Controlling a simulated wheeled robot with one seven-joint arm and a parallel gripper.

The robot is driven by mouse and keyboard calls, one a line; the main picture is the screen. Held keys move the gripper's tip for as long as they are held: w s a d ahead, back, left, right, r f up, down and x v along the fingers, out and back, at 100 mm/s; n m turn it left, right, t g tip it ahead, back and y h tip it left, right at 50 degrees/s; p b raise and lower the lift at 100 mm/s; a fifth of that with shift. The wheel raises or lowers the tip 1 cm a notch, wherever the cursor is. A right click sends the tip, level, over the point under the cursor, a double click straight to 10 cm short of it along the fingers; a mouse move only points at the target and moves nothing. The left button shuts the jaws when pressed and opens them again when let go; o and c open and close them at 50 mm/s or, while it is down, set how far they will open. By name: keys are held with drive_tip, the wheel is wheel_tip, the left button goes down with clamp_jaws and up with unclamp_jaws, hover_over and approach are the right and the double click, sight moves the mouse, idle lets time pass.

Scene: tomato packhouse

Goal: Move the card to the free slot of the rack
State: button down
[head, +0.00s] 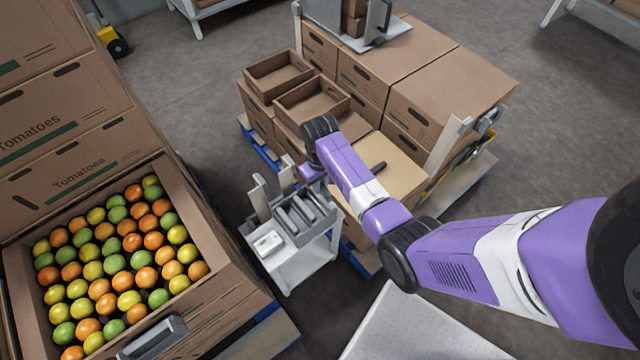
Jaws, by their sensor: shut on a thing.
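The rack (303,217) is a small grey slotted holder on top of a white stand. One tan card (258,197) stands upright at its left end. A second pale card (287,176) is upright at the rack's back, right beside my gripper (308,174). My gripper is shut on this second card, at the end of my purple and white arm, which reaches in from the right. The fingertips are small and partly hidden by the wrist. I cannot tell whether the held card's lower edge is inside a slot or above it. Several slots to the right show no card.
A small white device (268,243) sits at the stand's front left. A carton of tomatoes (232,262) is at the left, close to the stand. Stacked cartons (440,85) and open boxes (277,75) stand on pallets behind.

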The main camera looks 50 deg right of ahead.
sight(320, 196)
drive_tip(key=shift+f, duration=0.15)
drive_tip(key=shift+f, duration=0.3)
idle(0.7)
drive_tip(key=shift+f+b, duration=0.8)
drive_tip(key=shift+f, duration=0.45)
drive_tip(key=shift+f+b, duration=0.65)
drive_tip(key=shift+f, duration=0.3)
drive_tip(key=shift+f, duration=0.1)
drive_tip(key=shift+f+b, duration=0.5)
drive_tip(key=shift+f, duration=0.1)
